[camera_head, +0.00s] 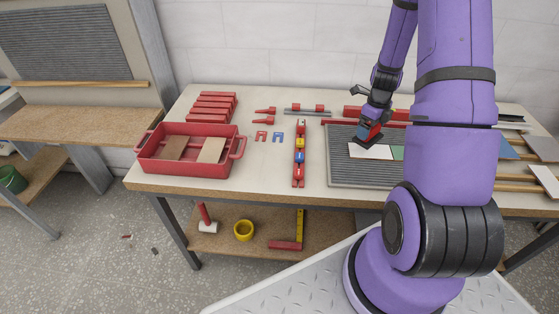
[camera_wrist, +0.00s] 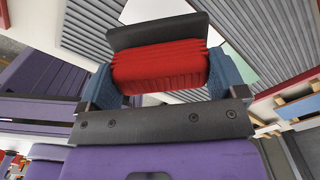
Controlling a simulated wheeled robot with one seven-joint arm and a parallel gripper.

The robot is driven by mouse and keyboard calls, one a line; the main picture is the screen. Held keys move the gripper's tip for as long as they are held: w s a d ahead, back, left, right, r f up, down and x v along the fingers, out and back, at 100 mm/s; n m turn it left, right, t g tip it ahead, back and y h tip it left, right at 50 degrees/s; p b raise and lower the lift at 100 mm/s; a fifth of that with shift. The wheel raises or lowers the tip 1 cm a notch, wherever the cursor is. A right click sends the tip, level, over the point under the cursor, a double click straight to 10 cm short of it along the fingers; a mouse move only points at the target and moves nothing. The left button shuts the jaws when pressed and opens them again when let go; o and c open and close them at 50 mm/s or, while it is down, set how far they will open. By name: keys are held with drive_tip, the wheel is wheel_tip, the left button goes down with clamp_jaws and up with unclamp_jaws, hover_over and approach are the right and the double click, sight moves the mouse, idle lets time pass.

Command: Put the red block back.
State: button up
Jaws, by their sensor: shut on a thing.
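My gripper (camera_head: 371,122) is shut on a red block (camera_wrist: 160,68) with a dark plate along its far side. In the wrist view the block's ribbed red body sits between my two blue fingers. In the head view the held block (camera_head: 373,132) shows only as a small red and dark patch. It is at the far-left part of a grey ridged panel (camera_head: 345,174), just over the white tile (camera_head: 366,152). I cannot tell if it touches the tile. My arm hides the panel's right part.
A red tray (camera_head: 158,165) with two tiles stands at the table's left, in front of stacked red bars (camera_head: 212,108). Small red clips (camera_head: 261,136), a blue clip (camera_head: 278,137) and a red level (camera_head: 299,173) lie mid-table. A green tile (camera_head: 397,153) adjoins the white one.

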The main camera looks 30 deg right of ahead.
drive_tip(key=a+n, duration=0.2)
drive_tip(key=a, duration=0.6)
drive_tip(key=a+f+n, duration=0.1)
drive_tip(key=a+n, duration=0.1)
drive_tip(key=a, duration=0.7)
drive_tip(key=a+f+n, duration=0.1)
drive_tip(key=a+n, duration=0.1)
drive_tip(key=a, duration=0.6)
drive_tip(key=shift+s+a+f, duration=0.15)
drive_tip(key=shift+s+a, duration=0.05)
drive_tip(key=shift+a, duration=0.2)
drive_tip(key=s+a+n, duration=0.2)
drive_tip(key=s+a, duration=0.2)
drive_tip(key=a, duration=0.4)
drive_tip(key=w, duration=0.5)
drive_tip(key=w+f, duration=0.1)
drive_tip(key=w, duration=0.4)
drive_tip(key=w+d+f, duration=0.1)
drive_tip(key=w, duration=0.4)
drive_tip(key=shift+w, duration=0.4)
drive_tip(key=shift+f, duration=1.7)
drive_tip(key=shift+f, duration=0.15)
drive_tip(key=o, duration=0.7)
